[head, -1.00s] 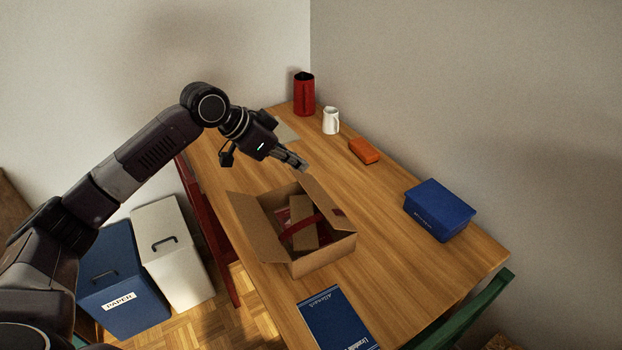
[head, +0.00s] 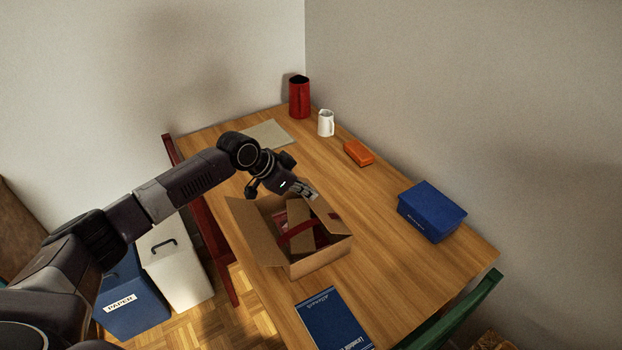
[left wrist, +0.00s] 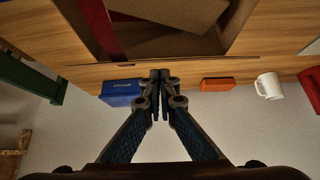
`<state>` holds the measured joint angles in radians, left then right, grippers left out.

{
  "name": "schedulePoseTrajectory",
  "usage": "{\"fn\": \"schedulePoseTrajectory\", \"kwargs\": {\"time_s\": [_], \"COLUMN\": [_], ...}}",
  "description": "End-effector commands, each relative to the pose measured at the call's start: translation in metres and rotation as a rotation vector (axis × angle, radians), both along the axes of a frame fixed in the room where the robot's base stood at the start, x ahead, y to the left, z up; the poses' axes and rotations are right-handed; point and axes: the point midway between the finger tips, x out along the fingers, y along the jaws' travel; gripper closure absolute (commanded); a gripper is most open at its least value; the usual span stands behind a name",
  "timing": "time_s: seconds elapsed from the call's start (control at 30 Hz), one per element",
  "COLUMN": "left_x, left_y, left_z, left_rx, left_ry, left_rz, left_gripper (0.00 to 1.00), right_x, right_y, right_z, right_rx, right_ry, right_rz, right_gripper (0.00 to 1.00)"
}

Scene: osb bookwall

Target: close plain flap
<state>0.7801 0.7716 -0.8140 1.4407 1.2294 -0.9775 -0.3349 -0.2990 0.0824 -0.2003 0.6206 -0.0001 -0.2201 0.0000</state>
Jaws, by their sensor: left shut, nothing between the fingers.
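An open cardboard box (head: 322,264) stands on the wooden table. Its plain brown flap (head: 253,235) stands up along the left side, leaning outward. The opposite flap (head: 326,211) is also raised and carries a red mark. Inside the box I see a red band (head: 297,230) and a brown piece. My left gripper (head: 314,194) is shut and empty, by the upper end of the red-marked flap; I cannot tell whether it touches. In the left wrist view the closed fingertips (left wrist: 160,75) point toward the table, with the box (left wrist: 178,42) beyond. My right gripper is not in view.
A blue box (head: 432,212), an orange block (head: 358,153), a white jug (head: 326,123) and a red container (head: 299,98) stand along the wall side. A blue book (head: 333,320) lies in front. The table between the cardboard box and blue box is clear.

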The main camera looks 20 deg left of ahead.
Motion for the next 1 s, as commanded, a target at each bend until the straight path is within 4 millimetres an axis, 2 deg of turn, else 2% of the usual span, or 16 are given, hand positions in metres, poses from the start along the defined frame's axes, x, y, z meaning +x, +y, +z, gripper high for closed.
{"fn": "schedulePoseTrajectory", "kwargs": {"time_s": [0.67,1.0], "left_x": [-0.005,-0.014], "left_y": [0.004,0.011], "left_z": [-0.008,-0.026], "left_rx": [-0.001,-0.001], "left_ry": [0.001,0.003], "left_rz": [-0.001,0.000], "left_gripper": [1.00,1.00], "right_x": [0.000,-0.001], "right_y": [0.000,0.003], "right_z": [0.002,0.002], "right_rx": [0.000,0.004], "right_ry": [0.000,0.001], "right_rz": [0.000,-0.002], "right_gripper": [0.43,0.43]}}
